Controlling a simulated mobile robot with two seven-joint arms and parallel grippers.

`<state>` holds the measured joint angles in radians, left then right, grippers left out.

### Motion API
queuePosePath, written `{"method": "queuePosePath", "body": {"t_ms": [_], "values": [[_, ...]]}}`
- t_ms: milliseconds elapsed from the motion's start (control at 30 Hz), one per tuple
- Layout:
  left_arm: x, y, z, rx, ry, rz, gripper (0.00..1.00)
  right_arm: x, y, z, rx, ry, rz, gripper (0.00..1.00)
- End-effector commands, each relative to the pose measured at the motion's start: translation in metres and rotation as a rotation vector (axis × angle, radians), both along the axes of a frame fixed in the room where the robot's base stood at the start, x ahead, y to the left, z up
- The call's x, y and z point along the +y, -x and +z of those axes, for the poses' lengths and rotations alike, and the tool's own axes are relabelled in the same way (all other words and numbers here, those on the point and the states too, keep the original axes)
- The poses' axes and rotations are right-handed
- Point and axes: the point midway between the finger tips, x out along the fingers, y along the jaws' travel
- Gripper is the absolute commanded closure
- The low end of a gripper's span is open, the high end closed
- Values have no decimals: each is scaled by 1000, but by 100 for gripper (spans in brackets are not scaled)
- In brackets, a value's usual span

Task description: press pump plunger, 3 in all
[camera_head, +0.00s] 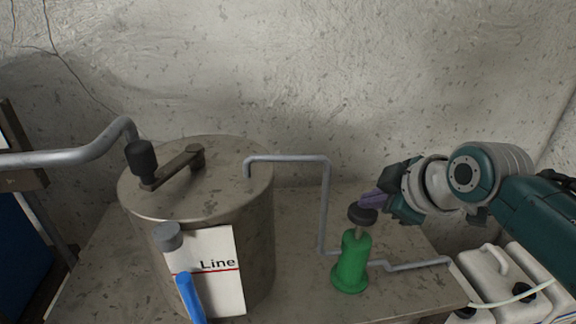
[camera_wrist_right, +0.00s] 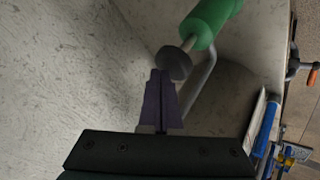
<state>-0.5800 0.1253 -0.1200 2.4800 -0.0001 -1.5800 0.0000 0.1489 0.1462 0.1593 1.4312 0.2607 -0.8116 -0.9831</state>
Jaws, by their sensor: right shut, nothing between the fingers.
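A green pump (camera_head: 351,264) stands upright on the bench to the right of the metal tank. Its dark round plunger knob (camera_head: 362,215) sits on a short rod above the green body. My right gripper (camera_head: 371,200) is shut and empty, with its purple fingertips at the top of the knob in the head view. In the right wrist view the closed fingertips (camera_wrist_right: 160,76) are right beside the knob (camera_wrist_right: 174,64), and the green body (camera_wrist_right: 210,22) lies beyond it. I cannot tell whether the fingertips touch the knob. My left gripper is not in view.
A large metal tank (camera_head: 255,225) with a crank handle (camera_head: 172,166) stands left of the pump. A grey pipe (camera_head: 324,205) runs from it down past the pump. A "Line" card (camera_head: 222,285) and a blue handle (camera_head: 190,299) are at its front. White jugs (camera_head: 505,290) stand at lower right.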

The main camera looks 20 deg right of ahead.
Motion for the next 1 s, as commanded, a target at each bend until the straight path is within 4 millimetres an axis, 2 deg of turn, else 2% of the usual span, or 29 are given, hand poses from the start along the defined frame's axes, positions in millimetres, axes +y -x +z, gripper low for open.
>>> {"method": "queuePosePath", "body": {"t_ms": [1000], "values": [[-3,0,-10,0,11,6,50,0,1,-14,4,0,0,100]]}}
